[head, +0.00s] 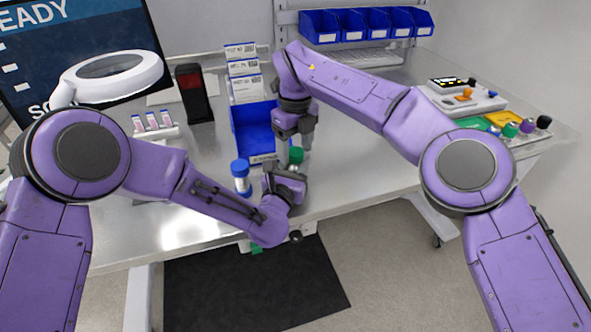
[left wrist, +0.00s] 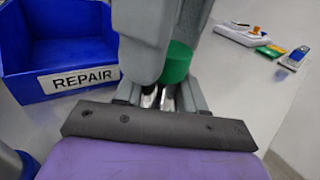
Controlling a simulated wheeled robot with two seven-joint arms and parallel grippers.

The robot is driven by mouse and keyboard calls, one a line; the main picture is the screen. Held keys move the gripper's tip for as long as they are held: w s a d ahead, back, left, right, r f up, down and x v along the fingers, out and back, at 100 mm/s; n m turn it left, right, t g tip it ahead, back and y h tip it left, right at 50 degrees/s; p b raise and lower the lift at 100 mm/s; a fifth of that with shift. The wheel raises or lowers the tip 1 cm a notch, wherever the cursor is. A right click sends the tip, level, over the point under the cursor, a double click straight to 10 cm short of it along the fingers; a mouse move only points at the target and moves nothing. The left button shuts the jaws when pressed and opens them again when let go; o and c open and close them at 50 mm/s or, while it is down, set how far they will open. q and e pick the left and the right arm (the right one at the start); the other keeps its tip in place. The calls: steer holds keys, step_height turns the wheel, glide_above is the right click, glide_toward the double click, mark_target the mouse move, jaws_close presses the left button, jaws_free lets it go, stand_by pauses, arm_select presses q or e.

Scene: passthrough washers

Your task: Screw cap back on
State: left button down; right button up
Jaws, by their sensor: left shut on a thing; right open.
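A green cap (head: 296,155) shows at the middle of the bench's front part, and in the left wrist view it is a green cylinder (left wrist: 177,62). Directly below it is a shiny metal body (left wrist: 167,101), held upright between the fingers of my left gripper (left wrist: 160,97). My left gripper (head: 285,175) is low over the bench near its front edge. My right gripper (head: 295,146) points down from above, open, with its grey fingers on either side of the cap. Whether the fingers touch the cap, and how the cap sits on the body, is partly hidden.
A blue-capped bottle (head: 241,180) stands just left of my left gripper. A blue REPAIR bin (left wrist: 60,55) is close behind. A black stand (head: 194,94) and a ring lamp (head: 112,75) are at left. A control box (head: 461,97) is at right; the bench (head: 365,165) between is clear.

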steer(key=shift+f, duration=0.3)
steer(key=c, duration=1.1)
steer(key=m, duration=0.5)
steer(key=o, duration=1.3)
steer(key=shift+c, duration=0.2)
steer(key=shift+r, duration=0.1)
step_height(320, 180, up, 7)
steer(key=shift+r, duration=0.15)
